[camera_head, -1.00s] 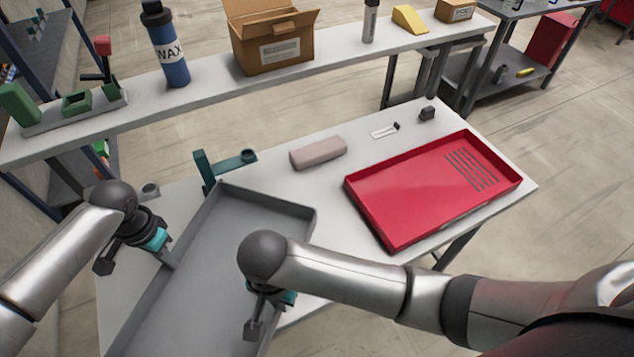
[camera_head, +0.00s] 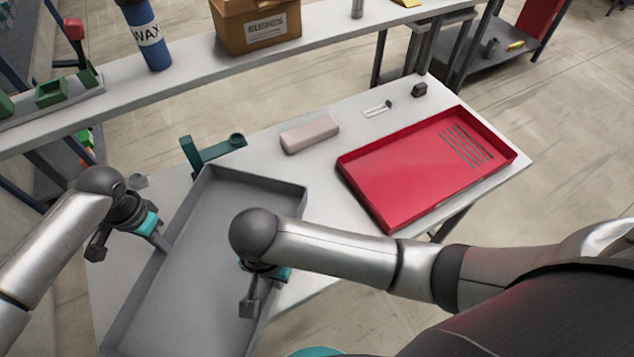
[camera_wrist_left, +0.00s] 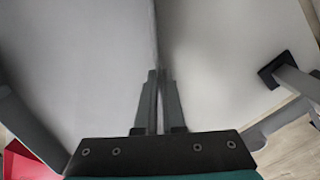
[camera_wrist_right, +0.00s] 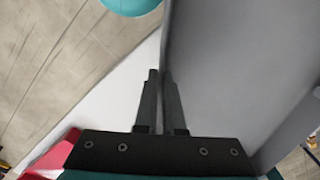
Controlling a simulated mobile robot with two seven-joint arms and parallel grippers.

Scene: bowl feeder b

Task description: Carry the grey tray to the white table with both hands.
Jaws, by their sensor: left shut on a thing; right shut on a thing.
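The grey tray (camera_head: 205,250) is a long, shallow, empty-looking box at the lower left of the head view. It overlaps the left part of the white table (camera_head: 350,125); I cannot tell whether it rests on it or hangs just above. My left gripper (camera_head: 163,243) is shut on the tray's left wall, which runs between its fingers in the left wrist view (camera_wrist_left: 158,100). My right gripper (camera_head: 265,284) is shut on the right wall, also seen in the right wrist view (camera_wrist_right: 161,100). My right forearm hides part of that wall.
A red tray (camera_head: 400,175) lies on the table's right part. A pinkish case (camera_head: 310,135), a green bracket (camera_head: 212,150) and a small dark block (camera_head: 419,89) stand along its back. Behind is a shelf with a blue WAX bottle (camera_head: 149,35) and a cardboard box (camera_head: 257,25).

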